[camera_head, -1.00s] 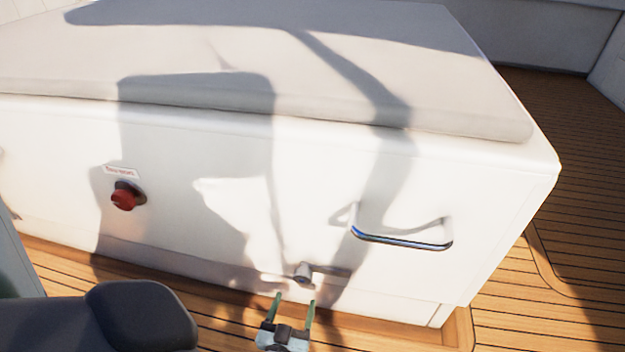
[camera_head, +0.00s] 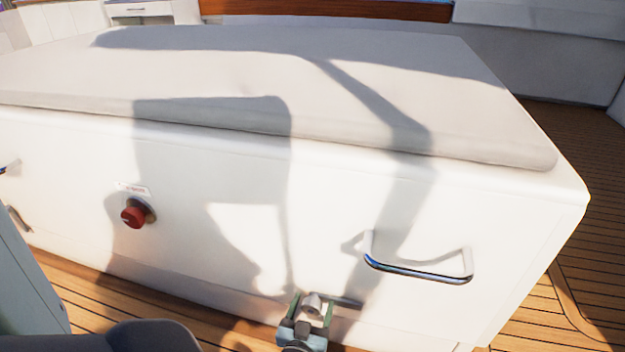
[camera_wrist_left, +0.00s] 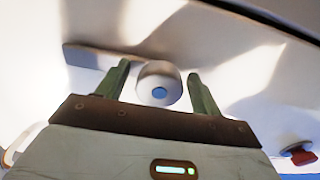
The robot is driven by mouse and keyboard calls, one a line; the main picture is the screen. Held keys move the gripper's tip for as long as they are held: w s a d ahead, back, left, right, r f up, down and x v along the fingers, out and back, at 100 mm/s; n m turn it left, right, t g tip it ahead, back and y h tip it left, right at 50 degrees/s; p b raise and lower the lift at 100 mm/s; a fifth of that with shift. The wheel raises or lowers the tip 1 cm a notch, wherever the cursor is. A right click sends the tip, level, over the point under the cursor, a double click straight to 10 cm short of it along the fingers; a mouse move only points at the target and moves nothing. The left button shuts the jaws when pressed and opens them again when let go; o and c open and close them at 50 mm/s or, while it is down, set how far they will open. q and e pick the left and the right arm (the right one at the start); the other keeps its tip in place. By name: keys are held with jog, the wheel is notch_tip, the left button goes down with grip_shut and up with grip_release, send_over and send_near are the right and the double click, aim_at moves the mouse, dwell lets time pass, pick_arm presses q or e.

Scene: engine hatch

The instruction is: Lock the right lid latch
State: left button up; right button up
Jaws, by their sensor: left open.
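The right lid latch (camera_head: 312,302) is low on the white front of the engine hatch, with a round grey knob and a lever pointing right. My left gripper (camera_head: 313,314) is open, with one finger on each side of the knob. In the left wrist view, the left gripper (camera_wrist_left: 160,92) shows gaps between knob and fingers, though exact depth is hard to tell. My right gripper is not in view.
A chrome handle (camera_head: 418,270) sticks out of the hatch front to the right, above the latch. A red knob (camera_head: 133,214) under a small label is to the left. The padded lid (camera_head: 290,85) lies flat on top. Teak deck (camera_head: 570,150) is clear at the right.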

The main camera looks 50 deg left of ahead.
pick_arm(q)
jog(key=shift+w+a, duration=0.1)
jog(key=shift+c, duration=0.5)
jog(key=c, duration=0.9)
